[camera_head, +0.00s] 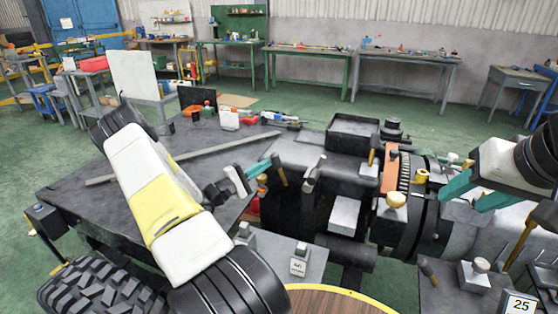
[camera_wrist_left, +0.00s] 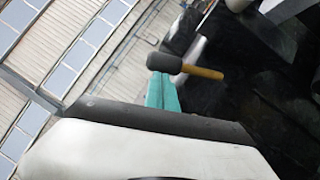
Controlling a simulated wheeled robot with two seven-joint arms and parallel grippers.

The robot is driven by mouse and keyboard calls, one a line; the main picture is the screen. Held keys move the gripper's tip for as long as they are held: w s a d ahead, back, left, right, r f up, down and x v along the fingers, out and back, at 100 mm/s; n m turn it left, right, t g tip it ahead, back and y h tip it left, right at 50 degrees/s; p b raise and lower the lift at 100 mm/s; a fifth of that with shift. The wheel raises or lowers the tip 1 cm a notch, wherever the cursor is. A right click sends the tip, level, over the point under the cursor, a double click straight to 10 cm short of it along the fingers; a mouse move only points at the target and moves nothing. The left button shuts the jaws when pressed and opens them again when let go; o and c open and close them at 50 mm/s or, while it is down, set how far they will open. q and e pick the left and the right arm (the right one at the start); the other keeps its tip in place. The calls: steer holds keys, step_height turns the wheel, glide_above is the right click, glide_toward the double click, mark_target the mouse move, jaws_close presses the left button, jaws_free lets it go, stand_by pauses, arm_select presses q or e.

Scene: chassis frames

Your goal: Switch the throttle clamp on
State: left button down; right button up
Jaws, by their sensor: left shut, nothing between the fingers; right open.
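No label marks the throttle clamp, so I cannot tell which part it is. The dark machine (camera_head: 345,165) carries several levers and knobs. My left gripper (camera_head: 264,166) has teal fingers shut and empty, close to a dark lever (camera_head: 280,172) at the machine's left side. In the left wrist view, the teal fingertips (camera_wrist_left: 161,92) are beside a lever with a dark grey head and tan stem (camera_wrist_left: 186,67); I cannot tell whether they touch. My right gripper (camera_head: 474,192) is open, its teal fingers right of the machine's ringed drum (camera_head: 402,240).
A grey metal lever (camera_head: 314,173) stands just right of my left gripper. Brass-coloured knobs (camera_head: 395,201) stick out near the drum. A dark table (camera_head: 80,198) with a long bar lies left. A round wooden top (camera_head: 330,303) is at the front. Workbenches line the back wall.

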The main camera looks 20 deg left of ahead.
mark_target(276, 161)
arm_select(q)
steer(key=d+r+m+g, duration=0.2)
steer(key=d+m, duration=0.1)
steer(key=d+r+m+g+y, duration=0.1)
steer(key=d+m, duration=0.1)
steer(key=shift+d+m+g+y, duration=0.3)
steer(key=shift+d+m+y, duration=0.45)
steer(key=shift+d, duration=0.9)
steer(key=shift+d+h, duration=0.2)
steer(key=shift+h, duration=0.05)
